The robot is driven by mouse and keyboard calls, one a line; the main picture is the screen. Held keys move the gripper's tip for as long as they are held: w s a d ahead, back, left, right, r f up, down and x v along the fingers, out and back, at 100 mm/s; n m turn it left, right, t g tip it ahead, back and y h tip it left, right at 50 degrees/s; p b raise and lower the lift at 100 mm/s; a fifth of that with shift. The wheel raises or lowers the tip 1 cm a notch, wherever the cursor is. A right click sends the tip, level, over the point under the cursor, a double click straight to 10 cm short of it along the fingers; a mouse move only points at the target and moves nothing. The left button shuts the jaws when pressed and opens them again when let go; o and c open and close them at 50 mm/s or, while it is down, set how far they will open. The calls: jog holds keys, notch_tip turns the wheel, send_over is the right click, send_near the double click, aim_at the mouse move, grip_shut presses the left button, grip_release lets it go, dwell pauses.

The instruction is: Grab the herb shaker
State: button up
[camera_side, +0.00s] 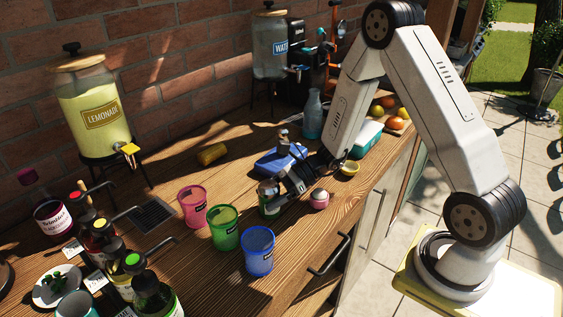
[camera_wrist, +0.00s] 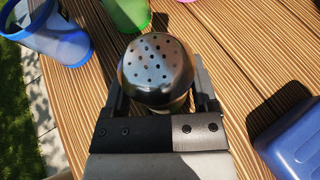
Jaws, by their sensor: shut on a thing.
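The herb shaker (camera_wrist: 157,68) has a dark, shiny domed cap with many small holes. It stands upright between the two fingers of my gripper (camera_wrist: 160,100) in the wrist view, and the gripper is shut on it. In the side view the shaker (camera_side: 268,189) shows a metal cap and a green body, with my gripper (camera_side: 276,196) around it from the right. The gripper hides part of its body. I cannot tell whether its base touches the wooden table (camera_side: 330,215).
Green (camera_side: 224,230), pink (camera_side: 192,206) and blue (camera_side: 257,250) cups stand to the left and front. A blue box (camera_side: 277,160) lies behind, and a small pink-and-white pot (camera_side: 319,199) stands to the right. Several bottles crowd the front left. Bare wood lies right of the blue cup.

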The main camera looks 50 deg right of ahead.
jog(key=shift+r, duration=0.15)
jog(key=shift+r, duration=4.85)
